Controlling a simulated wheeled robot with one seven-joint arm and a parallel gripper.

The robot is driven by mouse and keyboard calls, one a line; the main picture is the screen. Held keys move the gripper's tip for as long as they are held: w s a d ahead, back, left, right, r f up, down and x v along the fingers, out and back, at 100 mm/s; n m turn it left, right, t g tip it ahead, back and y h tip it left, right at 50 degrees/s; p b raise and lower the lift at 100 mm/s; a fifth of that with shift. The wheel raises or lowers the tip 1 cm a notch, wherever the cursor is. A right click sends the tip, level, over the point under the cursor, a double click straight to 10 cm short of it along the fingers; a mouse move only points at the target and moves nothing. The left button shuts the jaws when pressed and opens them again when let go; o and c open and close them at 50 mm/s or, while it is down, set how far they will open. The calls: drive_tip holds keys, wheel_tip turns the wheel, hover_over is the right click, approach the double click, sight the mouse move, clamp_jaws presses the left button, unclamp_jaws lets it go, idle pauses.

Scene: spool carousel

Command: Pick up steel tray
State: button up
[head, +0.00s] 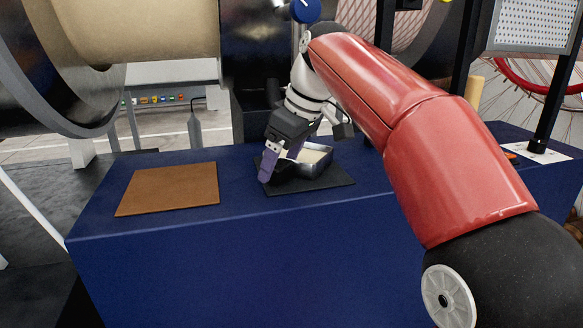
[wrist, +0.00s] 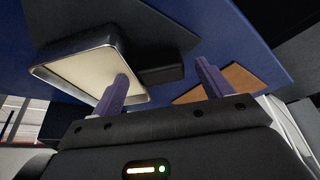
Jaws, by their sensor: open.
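The steel tray (head: 314,160) is a shallow silvery pan with a cream-coloured inside. It sits on a dark mat (head: 325,181) on the blue bench. In the wrist view the tray (wrist: 85,72) is at the left. My gripper (head: 268,170) is over the left side of the mat, with its purple fingers pointing down. In the wrist view the gripper's fingers (wrist: 163,78) stand apart with nothing held. One finger overlaps the tray's inside in that view; the other is outside it. I cannot tell whether either touches the tray.
A dark block (wrist: 161,74) lies beside the tray, between the fingers in the wrist view. A brown square mat (head: 168,189) lies on the blue bench (head: 230,255) to the left. A large spool (head: 130,30) stands behind the bench. The bench's front strip is clear.

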drive_tip(key=shift+f, duration=0.1)
drive_tip(key=c, duration=1.3)
